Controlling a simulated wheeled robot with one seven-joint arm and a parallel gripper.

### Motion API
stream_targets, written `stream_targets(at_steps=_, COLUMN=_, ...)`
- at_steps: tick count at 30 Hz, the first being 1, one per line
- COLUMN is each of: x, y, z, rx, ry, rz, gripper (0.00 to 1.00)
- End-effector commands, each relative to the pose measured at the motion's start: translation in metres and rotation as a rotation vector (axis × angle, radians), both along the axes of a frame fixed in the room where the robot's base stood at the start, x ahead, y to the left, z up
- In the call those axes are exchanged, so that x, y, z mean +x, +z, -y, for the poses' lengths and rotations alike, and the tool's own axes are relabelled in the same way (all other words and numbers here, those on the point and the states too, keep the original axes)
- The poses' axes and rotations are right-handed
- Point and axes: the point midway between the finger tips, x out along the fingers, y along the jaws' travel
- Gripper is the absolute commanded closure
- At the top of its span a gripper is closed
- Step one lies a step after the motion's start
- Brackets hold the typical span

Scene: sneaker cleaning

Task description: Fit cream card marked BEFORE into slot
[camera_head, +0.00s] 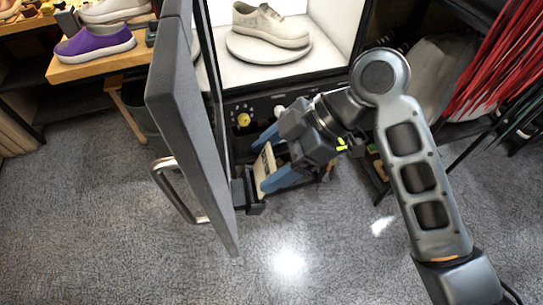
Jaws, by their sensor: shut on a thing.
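The cream card (263,163) stands between the blue fingers of my gripper (264,166), with dark lettering on its face too small to read fully. My gripper is shut on the card. A small black holder (248,191) sits at the free edge of the open grey door, just left of and below the card. This may be the slot; its opening cannot be made out. The card's lower edge is close to the holder, but I cannot tell whether they touch.
The open door (190,125) with its metal handle (178,190) stands left of my gripper. Behind is a lit white booth with a beige sneaker (270,27) on a round turntable (268,47). A purple shoe (95,42) is on a wooden shelf. Floor in front is clear.

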Motion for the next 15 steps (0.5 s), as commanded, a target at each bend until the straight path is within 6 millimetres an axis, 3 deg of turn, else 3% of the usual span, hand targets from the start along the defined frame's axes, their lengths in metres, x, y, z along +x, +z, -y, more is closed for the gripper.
stream_targets(at_steps=15, x=-0.001, y=-0.0121, z=-0.0046, rx=0.0, ry=0.001, rz=-0.001, gripper=0.53)
